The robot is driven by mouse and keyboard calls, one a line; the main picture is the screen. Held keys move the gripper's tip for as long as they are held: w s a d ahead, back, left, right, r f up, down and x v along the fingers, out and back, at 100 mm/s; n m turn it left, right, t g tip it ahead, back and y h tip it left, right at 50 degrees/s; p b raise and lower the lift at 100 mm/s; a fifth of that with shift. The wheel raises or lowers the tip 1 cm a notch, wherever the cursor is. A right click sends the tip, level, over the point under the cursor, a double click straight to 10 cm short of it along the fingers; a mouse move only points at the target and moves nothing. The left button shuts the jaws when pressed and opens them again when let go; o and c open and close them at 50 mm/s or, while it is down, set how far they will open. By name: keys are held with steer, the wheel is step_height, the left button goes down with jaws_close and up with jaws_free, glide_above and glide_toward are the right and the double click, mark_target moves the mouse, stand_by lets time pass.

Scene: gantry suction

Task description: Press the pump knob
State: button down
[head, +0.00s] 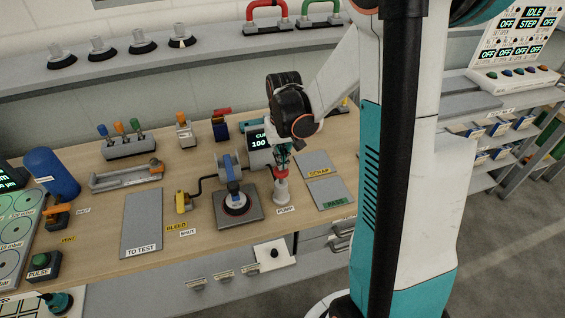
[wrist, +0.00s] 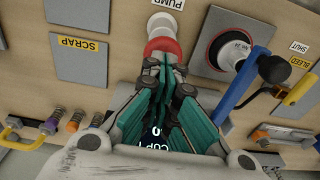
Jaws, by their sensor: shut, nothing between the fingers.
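The pump has a pale cylindrical body (head: 281,192) and a red knob (head: 281,172) on top. It stands on the wooden bench behind the PUMP label (head: 286,210). The red knob also shows in the wrist view (wrist: 162,46), partly covered by my fingers. My gripper (head: 283,153) points down directly over the pump, with its teal fingers shut and empty. In the wrist view, the fingertips (wrist: 158,64) overlap the red knob's near edge. I cannot tell whether they touch it.
A suction cup fixture with a blue lever (head: 234,190) stands left of the pump on a grey plate. SCRAP (head: 315,163) and PASS (head: 330,190) pads lie to the right. The yellow bleed valve (head: 182,202) and TO TEST pad (head: 142,222) are farther left.

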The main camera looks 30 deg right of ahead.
step_height(320, 180, up, 10)
steer(key=p, duration=0.1)
steer(key=shift+s+f+p, duration=0.25)
steer(key=shift+s+p, duration=0.05)
steer(key=shift+s, duration=0.05)
steer(key=shift+d+r, duration=0.2)
steer(key=shift+r, duration=1.55)
steer(key=shift+f, duration=0.1)
steer(key=f+b, duration=0.1)
steer(key=f, duration=0.3)
steer(key=f+b, duration=0.1)
steer(key=f, duration=0.4)
steer(key=w+f, duration=0.1)
steer(key=f, duration=0.3)
steer(key=shift+a+f+b, duration=0.1)
steer(key=shift+f+b, duration=0.3)
steer(key=shift+f, duration=0.1)
